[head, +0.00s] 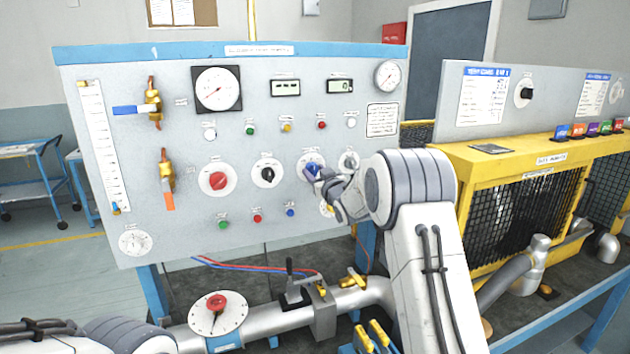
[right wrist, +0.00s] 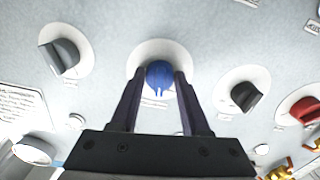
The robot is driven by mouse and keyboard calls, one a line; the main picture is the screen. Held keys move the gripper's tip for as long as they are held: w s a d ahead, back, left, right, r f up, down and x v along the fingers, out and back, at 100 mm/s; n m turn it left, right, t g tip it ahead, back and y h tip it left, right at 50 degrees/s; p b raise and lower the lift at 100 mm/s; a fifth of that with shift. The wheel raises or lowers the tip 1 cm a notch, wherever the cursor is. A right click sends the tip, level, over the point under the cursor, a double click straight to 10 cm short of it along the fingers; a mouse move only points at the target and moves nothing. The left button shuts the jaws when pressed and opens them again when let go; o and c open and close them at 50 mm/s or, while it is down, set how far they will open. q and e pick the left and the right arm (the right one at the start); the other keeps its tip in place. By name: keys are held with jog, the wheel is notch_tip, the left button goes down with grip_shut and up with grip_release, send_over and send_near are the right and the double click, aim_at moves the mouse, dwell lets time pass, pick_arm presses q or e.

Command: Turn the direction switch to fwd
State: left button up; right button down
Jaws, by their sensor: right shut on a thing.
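A blue knob (head: 309,172) sits on a white round dial on the large grey panel, between a black knob (head: 267,174) and a grey knob (head: 349,161). Its label is too small to read, so I cannot confirm that it is the direction switch. My right gripper (head: 317,178) is at the blue knob. In the right wrist view the gripper (right wrist: 158,84) has one finger on each side of the blue knob (right wrist: 158,73), shut on it. A pale mark on the knob points down in that view. Only part of my left arm shows; its gripper is out of view.
A red knob (head: 218,180) is further left on the panel (head: 120,185). Small coloured buttons and lamps lie above and below the knob row. A pipe with a red-knobbed dial (head: 217,303) runs below. A yellow caged unit (head: 535,165) stands at the right.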

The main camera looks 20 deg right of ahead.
jog(key=n+b, duration=0.1)
jog(key=b, duration=0.1)
jog(key=n+b, duration=0.4)
jog(key=shift+f+b, duration=0.25)
jog(key=shift+b, duration=0.15)
jog(key=shift+r+n+b, duration=0.2)
jog(key=shift+n+b, duration=0.95)
jog(key=shift+n, duration=0.05)
jog(key=shift+c, duration=1.9)
grip_release()
jog(key=shift+s, duration=0.1)
